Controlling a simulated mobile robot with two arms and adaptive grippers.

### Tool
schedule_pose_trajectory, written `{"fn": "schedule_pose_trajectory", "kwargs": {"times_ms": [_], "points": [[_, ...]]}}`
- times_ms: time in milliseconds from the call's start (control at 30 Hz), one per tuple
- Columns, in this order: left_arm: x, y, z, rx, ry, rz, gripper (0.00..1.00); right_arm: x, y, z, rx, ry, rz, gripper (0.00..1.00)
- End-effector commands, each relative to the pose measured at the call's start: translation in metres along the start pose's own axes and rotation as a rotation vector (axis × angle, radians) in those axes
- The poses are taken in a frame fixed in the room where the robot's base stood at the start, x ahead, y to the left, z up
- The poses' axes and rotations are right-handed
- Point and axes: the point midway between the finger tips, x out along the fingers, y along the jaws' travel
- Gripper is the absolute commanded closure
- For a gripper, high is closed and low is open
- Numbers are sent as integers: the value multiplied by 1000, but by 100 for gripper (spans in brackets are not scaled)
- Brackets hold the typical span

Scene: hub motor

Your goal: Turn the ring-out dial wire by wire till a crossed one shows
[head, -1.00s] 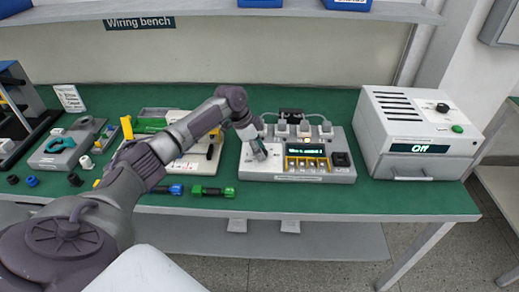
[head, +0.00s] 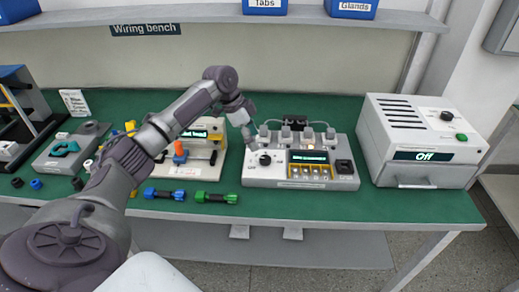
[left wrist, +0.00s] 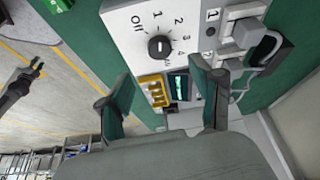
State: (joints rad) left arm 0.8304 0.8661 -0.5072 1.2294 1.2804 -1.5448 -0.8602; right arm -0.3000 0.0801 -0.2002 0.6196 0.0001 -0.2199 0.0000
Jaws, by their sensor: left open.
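The ring-out tester (head: 300,182) is a light grey box on the green bench, with a lit display (head: 309,157) too small to read. Its black dial (head: 265,158) is at the left of the panel. In the left wrist view the dial (left wrist: 159,47) shows marks Off, 1, 2, 3, 4 and All; its pale line looks upright, near 1. My left gripper (head: 249,138) is open and empty, above and behind the dial, apart from it. Its two fingers (left wrist: 154,92) show in the left wrist view. A dark gripper-like shape (left wrist: 36,70) there seems my right; its jaws are unclear.
Several plugs with grey cables (head: 286,131) stand along the tester's back; one lamp (head: 311,147) glows orange. A grey oven-like box (head: 420,140) reading Off stands right. A cream fixture (head: 198,150) and blue and green connectors (head: 216,198) lie left. The bench's front right is clear.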

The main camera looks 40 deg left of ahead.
Motion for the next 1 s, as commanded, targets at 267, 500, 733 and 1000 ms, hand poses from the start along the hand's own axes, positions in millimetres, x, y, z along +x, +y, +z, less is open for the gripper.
{"fn": "schedule_pose_trajectory", "kwargs": {"times_ms": [267, 500, 733, 1000], "points": [[-35, 0, 0, 0, 1, -1, 35, 0, 0, 0, 0, 0, 0, 60], [-38, 0, 0, 0, 0, 0, 35, 0, 0, 0, 0, 0, 0, 60], [-37, 0, 0, 0, 0, 0, 35, 0, 0, 0, 0, 0, 0, 60], [-37, 0, 0, 0, 0, 0, 35, 0, 0, 0, 0, 0, 0, 60]]}}
